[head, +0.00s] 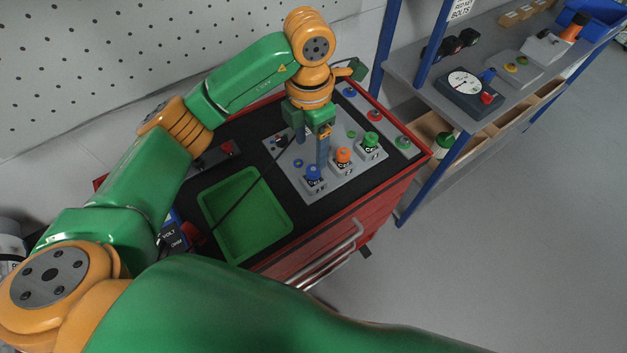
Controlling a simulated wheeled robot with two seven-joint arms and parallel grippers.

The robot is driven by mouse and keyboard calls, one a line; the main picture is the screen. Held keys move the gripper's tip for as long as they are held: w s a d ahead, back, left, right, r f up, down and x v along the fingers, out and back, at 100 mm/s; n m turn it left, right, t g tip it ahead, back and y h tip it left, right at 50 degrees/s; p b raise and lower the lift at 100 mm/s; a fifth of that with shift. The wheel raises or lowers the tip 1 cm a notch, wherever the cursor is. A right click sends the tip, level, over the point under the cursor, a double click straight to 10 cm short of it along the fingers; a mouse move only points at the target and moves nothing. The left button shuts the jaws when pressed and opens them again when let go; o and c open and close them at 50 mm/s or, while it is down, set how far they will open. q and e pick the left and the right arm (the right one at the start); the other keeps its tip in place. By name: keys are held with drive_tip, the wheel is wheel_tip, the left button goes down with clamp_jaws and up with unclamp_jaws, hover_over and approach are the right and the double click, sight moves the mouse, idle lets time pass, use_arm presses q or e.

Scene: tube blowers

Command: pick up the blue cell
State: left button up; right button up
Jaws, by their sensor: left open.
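The blue cell (314,175) stands upright at the near left end of a row on the grey panel (317,193), on top of a tool cart. My left gripper (312,153) points down over the panel, its two fingers apart with nothing seen between them. One fingertip shows just behind and above the blue cell. I cannot tell whether it touches. An orange cell (343,156) and a green cell (371,141) stand to the right in the same row. My right gripper is not in view.
A green tray (245,245) lies left of the panel, with a thin dark cable or rod across it. More coloured buttons or rings sit on a strip at the cart's right edge. A shelf (470,112) with a dial gauge (464,84) stands to the right. The floor is clear.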

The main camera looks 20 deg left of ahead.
sight(312, 169)
use_arm(q)
drive_tip(key=shift+f, duration=0.75)
drive_tip(key=shift+w+a+f, duration=0.1)
drive_tip(key=shift+w+f, duration=0.15)
drive_tip(key=shift+f, duration=0.1)
drive_tip(key=f+p, duration=0.2)
drive_tip(key=f, duration=0.1)
drive_tip(key=s+f+p, duration=0.1)
drive_tip(key=f, duration=0.1)
drive_tip(key=shift+d+f, duration=0.25)
drive_tip(key=shift+f, duration=0.3)
drive_tip(key=shift+w+f, duration=0.1)
drive_tip(key=shift+w, duration=0.05)
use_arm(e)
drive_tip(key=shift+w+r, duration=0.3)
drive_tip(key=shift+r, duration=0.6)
use_arm(q)
clamp_jaws()
